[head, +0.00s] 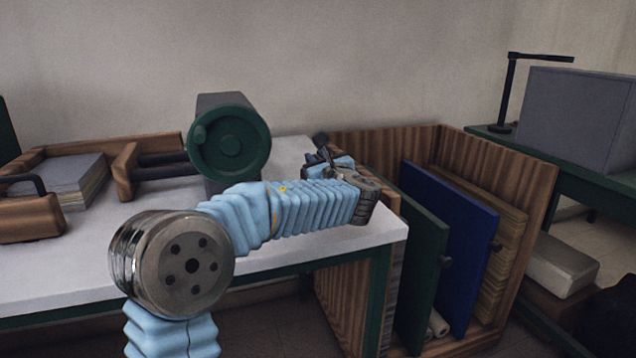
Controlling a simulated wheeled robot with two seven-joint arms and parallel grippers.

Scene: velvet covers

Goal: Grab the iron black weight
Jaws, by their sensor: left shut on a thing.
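My left gripper (322,156) is over the right part of the white tabletop, near its back edge, at the end of my blue-sleeved arm. It is shut on a small dark thing (321,139) that shows just above the fingers. This looks like the iron black weight, but it is small and partly hidden, so its full shape cannot be told. Whether it touches the tabletop cannot be told. My right gripper is not in view.
On the white table (60,272) stand a green-faced machine (231,146), a wooden frame (124,172) and a thick grey-covered book block (72,178). A wooden crate (512,172) with upright green and blue boards is at right. A grey box (575,118) sits beyond.

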